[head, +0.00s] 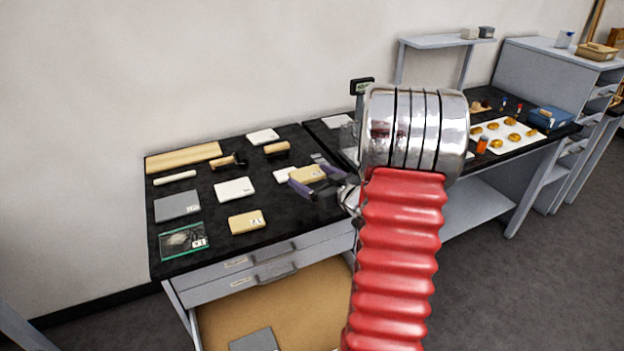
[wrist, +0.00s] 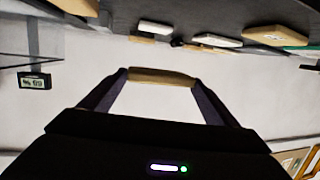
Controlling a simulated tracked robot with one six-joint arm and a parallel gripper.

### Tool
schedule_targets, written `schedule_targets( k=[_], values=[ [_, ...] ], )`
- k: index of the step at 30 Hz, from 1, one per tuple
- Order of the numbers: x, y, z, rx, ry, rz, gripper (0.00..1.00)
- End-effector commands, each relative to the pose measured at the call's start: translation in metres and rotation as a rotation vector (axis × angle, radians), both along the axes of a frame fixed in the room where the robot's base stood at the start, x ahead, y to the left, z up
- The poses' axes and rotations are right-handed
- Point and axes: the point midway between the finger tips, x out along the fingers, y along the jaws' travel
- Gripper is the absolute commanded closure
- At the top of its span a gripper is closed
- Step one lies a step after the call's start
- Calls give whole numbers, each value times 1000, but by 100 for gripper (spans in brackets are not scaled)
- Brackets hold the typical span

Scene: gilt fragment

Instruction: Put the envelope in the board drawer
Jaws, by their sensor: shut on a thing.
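My gripper (head: 306,184) is over the right part of the black bench top (head: 205,255) and shut on a tan envelope (head: 309,174). In the wrist view the envelope (wrist: 162,76) spans between the two purple fingertips, seen edge-on and clear of the bench. The open drawer (head: 300,307) low in the bench has a brown bottom and holds a grey board (head: 255,341). It is below and in front of my gripper. Its front is out of the picture. Two shallower drawers (head: 262,262) above it look shut.
To the right, a second bench holds a white tray (head: 505,134) of gilt pieces. Floor in front is clear.

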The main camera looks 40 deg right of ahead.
Motion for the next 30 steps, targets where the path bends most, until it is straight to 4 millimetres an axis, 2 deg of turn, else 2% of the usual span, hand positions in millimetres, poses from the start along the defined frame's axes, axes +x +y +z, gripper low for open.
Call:
schedule_targets(
  k=[5, 11, 21, 30],
  values=[
    [8, 8, 1, 0, 0, 5, 39],
    [36, 42, 3, 0, -1, 19, 39],
    [91, 132, 2, 1, 0, 45, 39],
    [120, 217, -4, 1, 1, 62, 39]
  ],
)
